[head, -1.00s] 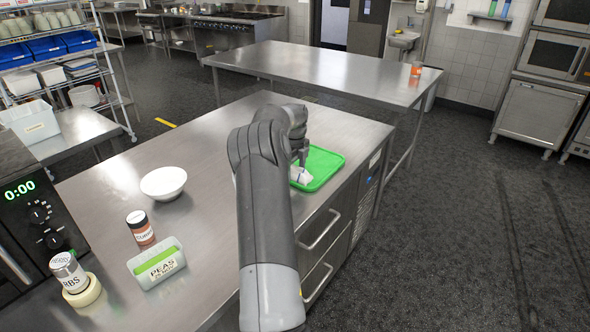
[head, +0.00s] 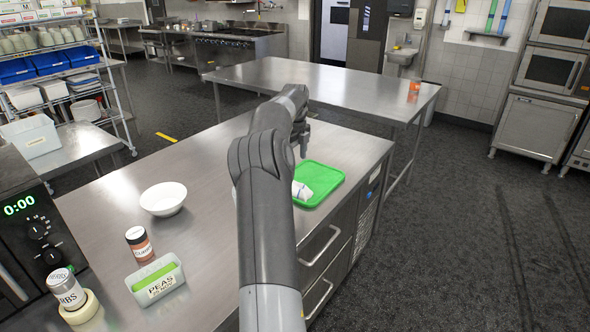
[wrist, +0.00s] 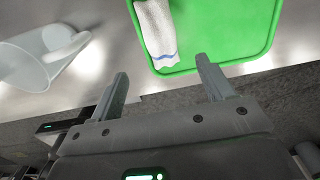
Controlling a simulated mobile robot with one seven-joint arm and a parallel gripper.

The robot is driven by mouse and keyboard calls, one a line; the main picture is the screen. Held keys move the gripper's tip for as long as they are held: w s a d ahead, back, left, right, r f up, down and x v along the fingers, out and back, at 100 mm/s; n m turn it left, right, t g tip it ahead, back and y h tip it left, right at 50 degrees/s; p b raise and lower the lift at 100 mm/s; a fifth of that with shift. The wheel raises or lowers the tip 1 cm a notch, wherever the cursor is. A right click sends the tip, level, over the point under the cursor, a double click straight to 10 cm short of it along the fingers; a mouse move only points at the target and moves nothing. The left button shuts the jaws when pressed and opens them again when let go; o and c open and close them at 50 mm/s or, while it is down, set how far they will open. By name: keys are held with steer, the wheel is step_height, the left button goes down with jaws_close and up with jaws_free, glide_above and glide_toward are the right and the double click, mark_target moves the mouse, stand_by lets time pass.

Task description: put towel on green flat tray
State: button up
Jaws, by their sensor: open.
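The green flat tray (head: 328,178) lies on the steel counter near its right edge. The white towel (head: 303,190) lies on the left part of the tray, partly hidden by my arm in the head view. In the wrist view the towel (wrist: 154,28), white with a blue stripe, lies along the left side of the green tray (wrist: 225,30). My gripper (head: 303,152) is above the tray in the head view. In the wrist view my gripper (wrist: 162,82) has its two fingers wide apart with nothing between them, clear of the towel.
A clear scoop-like container (wrist: 40,62) stands left of the tray in the wrist view. A white bowl (head: 163,198), a spice jar (head: 139,244), a peas container (head: 158,281) and a herbs jar (head: 65,288) stand farther left on the counter (head: 205,235). A microwave (head: 30,240) is at far left.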

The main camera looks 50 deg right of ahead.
steer(key=shift+r, duration=0.45)
steer(key=a+r+n+t, duration=0.1)
steer(key=a+r+n, duration=0.4)
steer(key=a, duration=0.6)
steer(key=w+a+r+n+t, duration=0.1)
steer(key=a+r+n, duration=0.45)
steer(key=a, duration=0.55)
steer(key=a+r+n+t, duration=0.1)
steer(key=a+r+n, duration=0.4)
steer(key=a, duration=0.6)
steer(key=s+a+f+n, duration=0.1)
steer(key=s+a+n, duration=0.25)
steer(key=a, duration=0.25)
steer(key=s+a+n+t, duration=0.1)
steer(key=s+a+n, duration=0.1)
steer(key=a+n, duration=0.3)
steer(key=s+a+f+n, duration=0.1)
steer(key=s+a+n, duration=0.2)
steer(key=a, duration=0.3)
steer(key=s+a+f+n+t, duration=0.1)
steer(key=s+a+f+n, duration=0.5)
steer(key=s+a+n, duration=0.3)
steer(key=shift+s+a+f+t, duration=0.15)
steer(key=shift+s+a+t, duration=0.15)
steer(key=shift+s, duration=0.45)
